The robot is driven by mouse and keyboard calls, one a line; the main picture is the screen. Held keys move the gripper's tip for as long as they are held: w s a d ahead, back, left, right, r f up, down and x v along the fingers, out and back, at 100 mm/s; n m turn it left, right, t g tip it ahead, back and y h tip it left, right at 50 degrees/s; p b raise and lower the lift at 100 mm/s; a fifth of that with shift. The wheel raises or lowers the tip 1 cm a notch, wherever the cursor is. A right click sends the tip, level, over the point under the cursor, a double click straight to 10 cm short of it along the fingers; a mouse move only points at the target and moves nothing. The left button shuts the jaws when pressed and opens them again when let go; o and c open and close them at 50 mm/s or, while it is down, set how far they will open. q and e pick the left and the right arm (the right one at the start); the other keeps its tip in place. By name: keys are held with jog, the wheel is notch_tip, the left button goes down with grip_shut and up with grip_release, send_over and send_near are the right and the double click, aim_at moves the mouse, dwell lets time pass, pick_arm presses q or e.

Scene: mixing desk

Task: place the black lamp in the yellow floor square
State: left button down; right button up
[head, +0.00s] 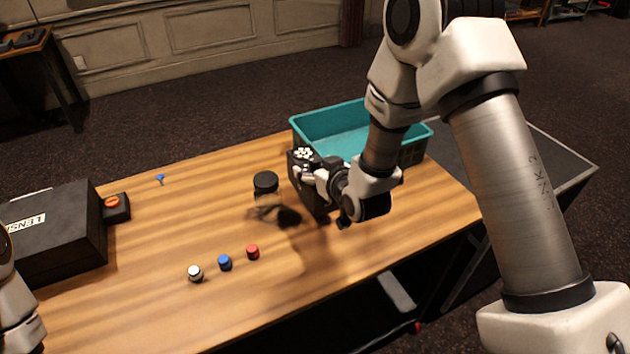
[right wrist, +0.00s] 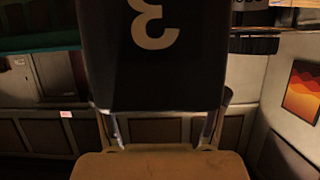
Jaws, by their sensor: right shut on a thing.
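The black lamp (head: 305,170) is a dark box-like body with a cluster of white dots on top. My right gripper (head: 318,182) is shut on it, at its right side in the head view. The lamp appears to be held above the wooden table, though its underside is hard to make out. In the right wrist view, the lamp (right wrist: 155,70) fills the upper middle and shows an upside-down "3" between my fingers (right wrist: 162,132). The yellow floor square is not in view. Only part of my left arm shows at the left edge; its gripper is out of view.
A teal crate (head: 313,125) stands behind the lamp. A black-lidded jar (head: 265,183) stands close to its left. White (head: 195,273), blue (head: 225,263) and red (head: 253,252) knobs sit nearer the front. A black case (head: 60,245) is at left. Dark carpet (head: 240,85) surrounds the table.

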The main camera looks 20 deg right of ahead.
notch_tip(320, 180, down, 4)
jog(key=shift+r, duration=0.25)
jog(key=shift+w+f, duration=0.1)
jog(key=shift+f, duration=0.25)
jog(key=shift+f, duration=0.1)
jog(key=o, duration=1.8)
jog(key=shift+s, duration=0.2)
